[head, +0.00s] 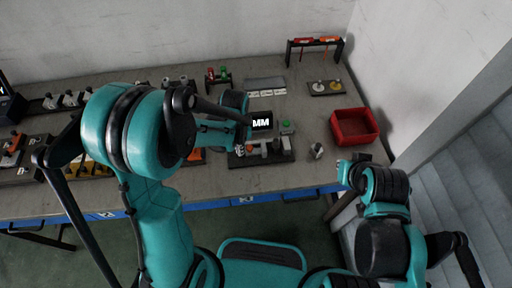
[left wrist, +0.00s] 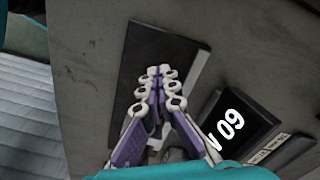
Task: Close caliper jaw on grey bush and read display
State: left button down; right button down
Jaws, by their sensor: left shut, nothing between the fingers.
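My left gripper (left wrist: 160,76) shows in the left wrist view with its purple and white fingers together and nothing between them. Its tips are over a dark plate (left wrist: 137,62). The caliper display (left wrist: 236,122) is right of the fingers in that view, and its visible digits read 09. In the head view the display (head: 262,122) shows MM, its number hidden behind my left arm. The dark fixture base (head: 284,157) stands in front of it with small parts on it. I cannot make out the grey bush or the caliper jaw clearly. My right gripper (head: 346,172) is by the table's right front corner, its fingers unclear.
A red bin (head: 355,126) stands on the right of the table. A small metal part (head: 317,151) stands left of it. Several fixtures fill the left side.

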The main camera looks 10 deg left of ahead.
aim_at(249, 147)
pick_arm(q)
jog(key=shift+w+d, duration=0.25)
jog(key=shift+d, duration=0.6)
jog(key=shift+w+d, duration=0.25)
jog(key=shift+d, duration=0.55)
dwell(0.6)
jog(key=shift+a, duration=0.3)
jog(key=shift+s+a, duration=0.1)
jog(key=shift+a, duration=0.15)
notch_tip(249, 147, up, 8)
jog(key=p, duration=0.5)
dwell(0.4)
jog(key=shift+s, duration=0.1)
dwell(0.3)
